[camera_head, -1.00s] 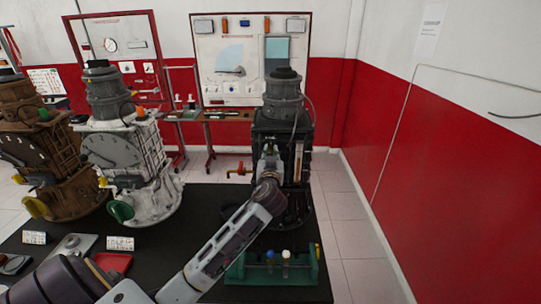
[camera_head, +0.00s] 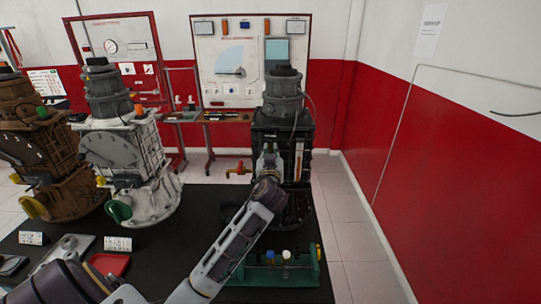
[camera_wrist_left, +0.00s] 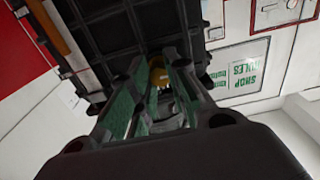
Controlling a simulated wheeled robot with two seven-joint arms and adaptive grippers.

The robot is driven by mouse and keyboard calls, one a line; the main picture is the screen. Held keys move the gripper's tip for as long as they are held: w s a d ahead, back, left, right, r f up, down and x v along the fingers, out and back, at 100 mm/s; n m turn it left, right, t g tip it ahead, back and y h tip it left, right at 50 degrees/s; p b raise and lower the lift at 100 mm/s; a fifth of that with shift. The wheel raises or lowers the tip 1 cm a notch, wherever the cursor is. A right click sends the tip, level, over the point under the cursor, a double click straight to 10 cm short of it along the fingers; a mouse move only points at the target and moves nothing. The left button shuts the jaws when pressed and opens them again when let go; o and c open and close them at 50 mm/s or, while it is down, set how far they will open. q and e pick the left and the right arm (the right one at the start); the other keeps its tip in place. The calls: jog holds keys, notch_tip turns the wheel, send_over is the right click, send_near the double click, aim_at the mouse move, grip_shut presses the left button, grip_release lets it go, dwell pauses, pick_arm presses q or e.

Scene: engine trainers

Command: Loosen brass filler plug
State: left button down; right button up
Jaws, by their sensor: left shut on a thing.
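The black engine trainer (camera_head: 285,130) stands upright at the right end of the dark table. My left gripper (camera_head: 268,158) reaches up to its front face, and its fingers partly cover that side. In the left wrist view, the fingers (camera_wrist_left: 160,92) close around a small yellow brass plug (camera_wrist_left: 158,74) on the dark ribbed housing (camera_wrist_left: 120,40). The gripper is shut on it. The plug's lower part is hidden between the fingers. In the head view the plug is hidden by my gripper. My right gripper is out of view.
A red-handled valve (camera_head: 238,170) sticks out left of the gripper. A green rack (camera_head: 270,275) with small bottles stands at the table's front. White (camera_head: 125,150) and brown (camera_head: 35,150) engine trainers stand left. A red tray (camera_head: 108,264) lies in front of them. The red-white wall rises right.

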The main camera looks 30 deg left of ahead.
pick_arm(q)
jog(key=shift+f, duration=0.15)
jog(key=c, duration=1.3)
grip_release()
jog(key=shift+s+d, duration=0.1)
jog(key=shift+s, duration=0.05)
jog(key=shift+v, duration=5.85)
jog(key=shift+d, duration=0.1)
